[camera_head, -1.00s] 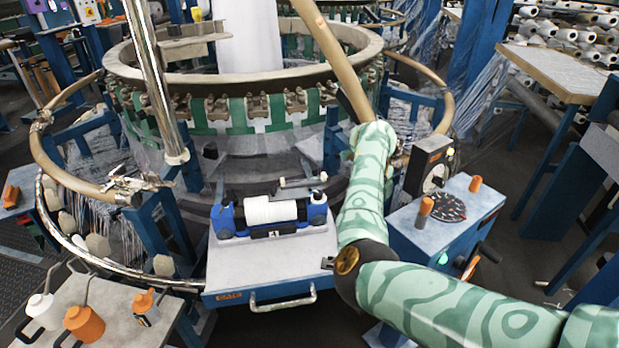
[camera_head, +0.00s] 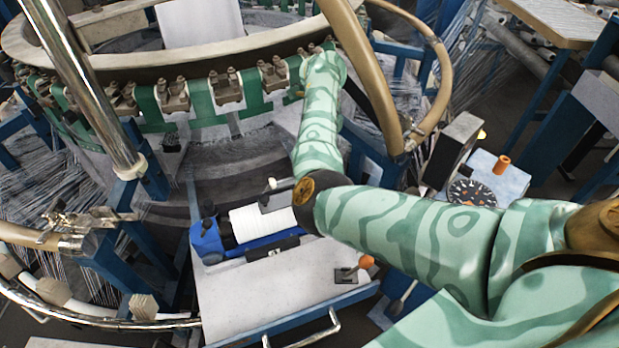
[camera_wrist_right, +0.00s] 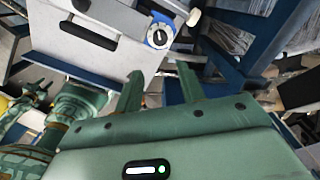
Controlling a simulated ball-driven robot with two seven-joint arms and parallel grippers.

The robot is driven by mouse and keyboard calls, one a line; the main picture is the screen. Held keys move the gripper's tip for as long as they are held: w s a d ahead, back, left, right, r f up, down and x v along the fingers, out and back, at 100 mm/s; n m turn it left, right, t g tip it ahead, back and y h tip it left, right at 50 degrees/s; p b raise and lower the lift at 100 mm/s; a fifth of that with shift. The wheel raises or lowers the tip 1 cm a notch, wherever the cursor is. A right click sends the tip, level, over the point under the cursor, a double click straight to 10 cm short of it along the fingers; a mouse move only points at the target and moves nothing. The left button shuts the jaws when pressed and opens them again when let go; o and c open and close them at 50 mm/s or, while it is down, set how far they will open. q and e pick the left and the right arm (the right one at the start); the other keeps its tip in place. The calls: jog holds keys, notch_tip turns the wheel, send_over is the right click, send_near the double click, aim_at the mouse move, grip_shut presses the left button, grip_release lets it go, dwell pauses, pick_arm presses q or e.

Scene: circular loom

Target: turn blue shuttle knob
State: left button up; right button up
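The blue shuttle (camera_head: 207,243) lies on the pale tray (camera_head: 268,287) in the head view, carrying a white bobbin (camera_head: 262,224). My right arm hides its right end. In the right wrist view, a round knob (camera_wrist_right: 160,34) with a blue rim, white face and dark mark sits on a pale surface; I cannot tell if it belongs to the shuttle. My right gripper (camera_wrist_right: 160,70) is open and empty in that view, its two green fingers apart with the knob beyond their gap. The right gripper does not show in the head view.
A lever with an orange knob (camera_head: 366,261) stands at the tray's right. A blue-sided box with a dial (camera_head: 471,192) and an orange knob (camera_head: 501,165) is further right. The round loom ring (camera_head: 190,66) and a chrome post (camera_head: 85,85) stand behind and left.

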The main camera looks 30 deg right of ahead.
notch_tip(320, 180, down, 16)
jog(key=b, duration=0.7)
jog(key=shift+f, duration=0.15)
jog(key=c, duration=0.7)
